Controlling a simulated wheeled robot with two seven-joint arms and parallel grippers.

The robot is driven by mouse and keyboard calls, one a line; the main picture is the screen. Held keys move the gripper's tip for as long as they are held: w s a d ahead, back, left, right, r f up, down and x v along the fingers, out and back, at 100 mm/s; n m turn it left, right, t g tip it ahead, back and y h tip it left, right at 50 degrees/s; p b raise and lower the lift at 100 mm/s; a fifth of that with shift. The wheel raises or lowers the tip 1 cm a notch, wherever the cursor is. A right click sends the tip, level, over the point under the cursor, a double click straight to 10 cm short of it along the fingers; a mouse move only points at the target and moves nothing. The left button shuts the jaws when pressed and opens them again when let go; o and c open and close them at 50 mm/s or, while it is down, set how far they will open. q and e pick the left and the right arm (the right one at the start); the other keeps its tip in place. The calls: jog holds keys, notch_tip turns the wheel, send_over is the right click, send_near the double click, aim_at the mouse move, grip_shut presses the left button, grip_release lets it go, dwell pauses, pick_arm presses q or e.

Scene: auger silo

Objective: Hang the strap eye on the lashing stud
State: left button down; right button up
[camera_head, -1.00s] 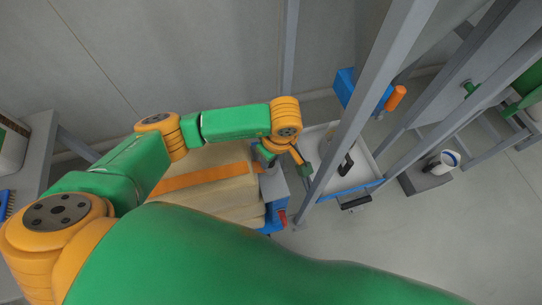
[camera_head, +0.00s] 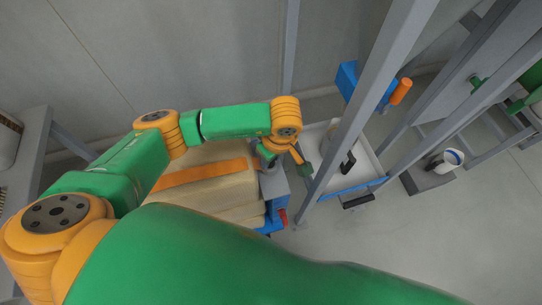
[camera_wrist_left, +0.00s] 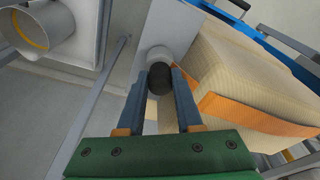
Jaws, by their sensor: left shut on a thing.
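An orange strap (camera_head: 200,180) lies across the stacked pale sacks (camera_head: 230,195); it also shows in the left wrist view (camera_wrist_left: 255,112). My left gripper (camera_wrist_left: 161,82) is shut on a dark rounded thing (camera_wrist_left: 160,78), with a blue finger on each side of it. A short light grey cylinder (camera_wrist_left: 157,57) lies directly behind the dark thing, against a pale grey panel. I cannot tell whether the dark thing is part of the strap eye or of the lashing stud, nor whether it touches the cylinder. In the head view, my left wrist hangs over the sacks' right end. My right gripper is out of view.
Grey steel posts (camera_head: 372,90) rise to the right of my left wrist. The floor at lower right is clear.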

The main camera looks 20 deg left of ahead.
pick_arm(q)
jog(key=shift+f+b, duration=0.35)
jog(key=shift+f, duration=0.1)
jog(key=shift+r, duration=0.1)
jog(key=c, duration=0.5)
grip_release()
notch_tip(320, 180, up, 7)
jog(key=d, duration=0.1)
jog(key=shift+s, duration=0.3)
